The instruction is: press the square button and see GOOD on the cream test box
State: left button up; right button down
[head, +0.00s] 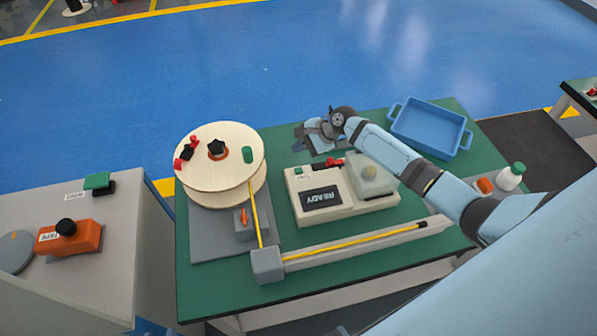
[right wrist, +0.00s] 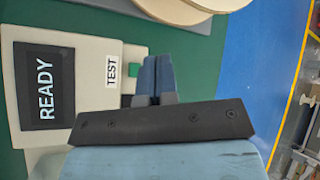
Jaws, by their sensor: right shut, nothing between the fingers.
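The cream test box (head: 345,200) stands on the green table, its dark screen (head: 321,197) reading READY. The screen also shows in the right wrist view (right wrist: 44,87), beside the white TEST label (right wrist: 111,71). A small green patch, apparently the square button (right wrist: 127,84), shows next to that label, partly hidden by my gripper. A red part (head: 334,162) sits at the box's back edge. My right gripper (right wrist: 157,70) is shut and empty, behind the box in the head view; I cannot tell whether it touches the button. My left gripper is out of view.
A cable spool (head: 221,190) stands left of the box. A grey channel (head: 350,247) with yellow cable runs in front. A blue tray (head: 461,150) and white bottle (head: 510,179) are at right. An orange TAPE device (head: 75,242) is on the left table.

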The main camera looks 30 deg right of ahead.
jog(key=b, duration=0.6)
send_over(299, 171)
notch_tip(299, 171, down, 6)
jog(key=shift+r, duration=0.1)
jog(key=shift+f, duration=0.9)
dwell(0.4)
jog(key=shift+f, duration=0.1)
dwell(0.3)
jog(key=shift+f, duration=0.25)
